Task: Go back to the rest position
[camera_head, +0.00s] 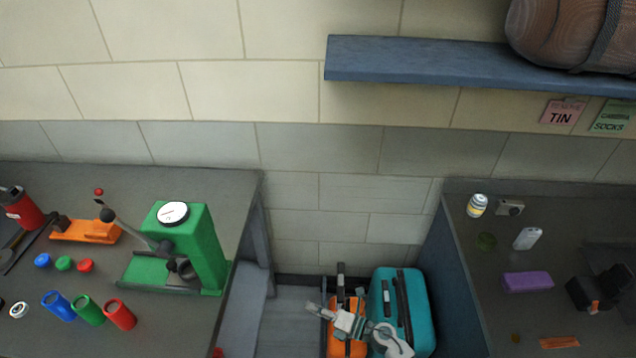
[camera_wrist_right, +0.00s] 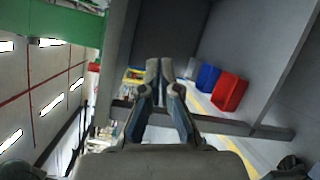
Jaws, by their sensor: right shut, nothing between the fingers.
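My right gripper (camera_head: 313,307) shows at the bottom centre of the head view, pointing left, with its grey arm entering from the bottom edge. It appears in front of an orange case (camera_head: 338,347) and a teal case (camera_head: 419,305) standing between the two tables. In the right wrist view the fingertips of this gripper (camera_wrist_right: 163,69) meet, and nothing is held between them. My left gripper is in neither view.
The left table (camera_head: 215,180) carries a green press (camera_head: 209,245), an orange tool (camera_head: 90,232) and coloured cylinders. The right table (camera_head: 466,265) holds a purple box (camera_head: 527,282) and small items. A blue shelf (camera_head: 430,65) juts from the wall above. The wrist view shows red and blue bins (camera_wrist_right: 229,91).

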